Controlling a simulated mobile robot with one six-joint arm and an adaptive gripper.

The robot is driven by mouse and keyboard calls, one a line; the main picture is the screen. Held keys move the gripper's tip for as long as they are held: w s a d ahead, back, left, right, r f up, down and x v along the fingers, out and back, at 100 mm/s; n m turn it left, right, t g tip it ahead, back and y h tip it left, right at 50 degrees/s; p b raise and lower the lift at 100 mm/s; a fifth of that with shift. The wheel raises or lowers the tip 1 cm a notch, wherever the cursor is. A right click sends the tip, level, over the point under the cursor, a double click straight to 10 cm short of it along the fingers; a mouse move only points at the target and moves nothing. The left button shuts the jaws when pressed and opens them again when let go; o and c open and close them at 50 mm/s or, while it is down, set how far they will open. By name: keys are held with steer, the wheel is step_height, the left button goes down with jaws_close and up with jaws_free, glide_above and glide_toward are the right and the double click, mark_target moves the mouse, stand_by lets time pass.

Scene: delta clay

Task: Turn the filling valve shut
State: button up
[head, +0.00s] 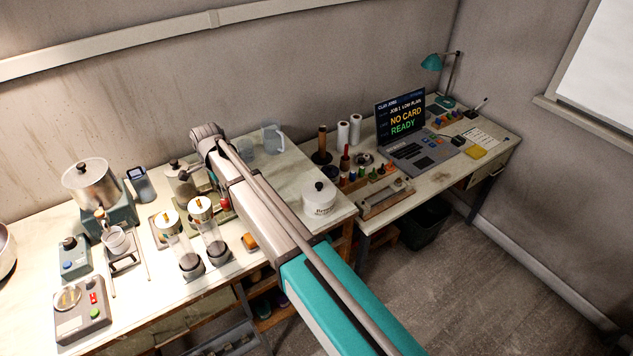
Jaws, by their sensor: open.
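A steel pot (92,184) with a black-knobbed lid stands on a dark green base at the left of the bench. What looks like the filling valve (101,214) is a small brownish tap at the pot's front, above a white cup (116,241). The angle of its handle is too small to tell. My arm reaches in from the lower right, and my gripper (187,150) is at its far end, right of the pot and apart from the valve. It is open, small and dark, partly hidden by my wrist; I see nothing held.
Two lidded jars (201,210), glass cylinders on dark bases and a metal canister (181,183) crowd the bench between pot and arm. A white lidded pot (319,199) stands right of my arm. A laptop (402,125) reads "NO CARD READY".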

mark_target(225, 200)
steer(key=shift+r+p, duration=3.9)
steer(key=shift+r, duration=0.25)
steer(key=s+d+f+n+b, duration=0.1)
steer(key=s+d+n, duration=0.2)
steer(key=d, duration=1.1)
steer(key=s+d+f+n+b, duration=0.2)
steer(key=s+d+n, duration=0.1)
steer(key=d, duration=1.1)
steer(key=shift+d+f+n+b, duration=0.25)
steer(key=shift+d+n+b, duration=0.1)
steer(key=shift+n, duration=0.15)
steer(key=shift+s, duration=0.1)
steer(key=s+d+f+n+b, duration=0.1)
steer(key=s+d+n, duration=0.1)
steer(key=s+d, duration=0.3)
steer(key=s+d+f+n+b, duration=0.1)
steer(key=s+d, duration=0.4)
steer(key=d, duration=0.5)
steer(key=shift+s+f+n, duration=0.25)
steer(key=shift+s+n, duration=0.05)
steer(key=shift+n, duration=0.6)
steer(key=shift+c, duration=0.3)
